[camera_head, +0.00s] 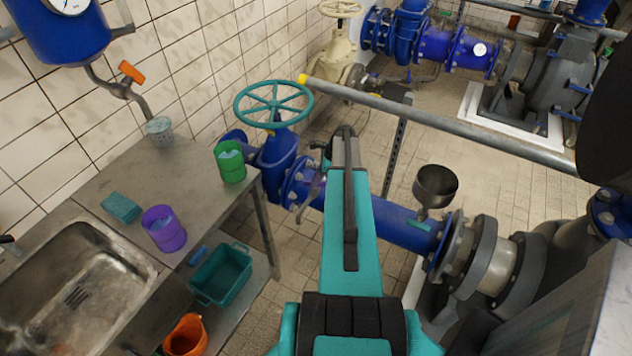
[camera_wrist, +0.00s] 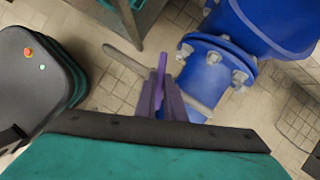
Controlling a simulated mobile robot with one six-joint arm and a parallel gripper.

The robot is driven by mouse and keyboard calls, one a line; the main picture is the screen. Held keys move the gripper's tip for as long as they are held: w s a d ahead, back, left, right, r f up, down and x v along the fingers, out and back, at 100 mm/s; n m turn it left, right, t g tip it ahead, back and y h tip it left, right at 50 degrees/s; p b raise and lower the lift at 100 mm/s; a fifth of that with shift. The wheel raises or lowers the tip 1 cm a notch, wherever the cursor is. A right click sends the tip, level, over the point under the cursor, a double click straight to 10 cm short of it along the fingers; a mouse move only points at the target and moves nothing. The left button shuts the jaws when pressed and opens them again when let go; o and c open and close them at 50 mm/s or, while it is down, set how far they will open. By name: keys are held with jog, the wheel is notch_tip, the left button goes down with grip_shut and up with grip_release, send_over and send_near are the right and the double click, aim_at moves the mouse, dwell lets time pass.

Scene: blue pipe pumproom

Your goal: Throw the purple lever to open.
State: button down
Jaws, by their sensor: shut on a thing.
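The purple lever (camera_wrist: 160,88) shows in the wrist view as a narrow upright strip between the fingers of my gripper (camera_wrist: 162,98). The fingers are shut on it, one on each side. Most of the lever is hidden by the fingers.
A blue pipe flange (camera_wrist: 215,55) with bolts stands close right of the fingers. A grey rod (camera_wrist: 122,58) shows beside them. A metal counter (camera_head: 105,185) with a sink is on the left. A teal handwheel (camera_head: 273,103) and a grey rail (camera_head: 450,122) are beyond.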

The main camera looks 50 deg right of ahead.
jog(key=n, duration=0.2)
jog(key=n+g+y+b, duration=0.1)
jog(key=n, duration=0.1)
jog(key=n+g, duration=0.1)
jog(key=n, duration=0.1)
jog(key=shift+w+d+n+y, duration=0.15)
jog(key=shift+w+n+y, duration=0.15)
jog(key=n, duration=0.2)
jog(key=n+g+b, duration=0.1)
jog(key=n, duration=0.1)
jog(key=shift+w+g, duration=0.1)
jog(key=shift+g, duration=0.2)
jog(key=shift+n+g+b, duration=0.4)
jog(key=shift+n+g, duration=0.1)
jog(key=shift+n, duration=0.9)
jog(key=c, duration=1.8)
grip_release()
jog(key=shift+c, duration=0.2)
jog(key=shift+r, duration=0.15)
jog(key=p+v, duration=0.6)
jog(key=v, duration=0.7)
jog(key=shift+r, duration=0.3)
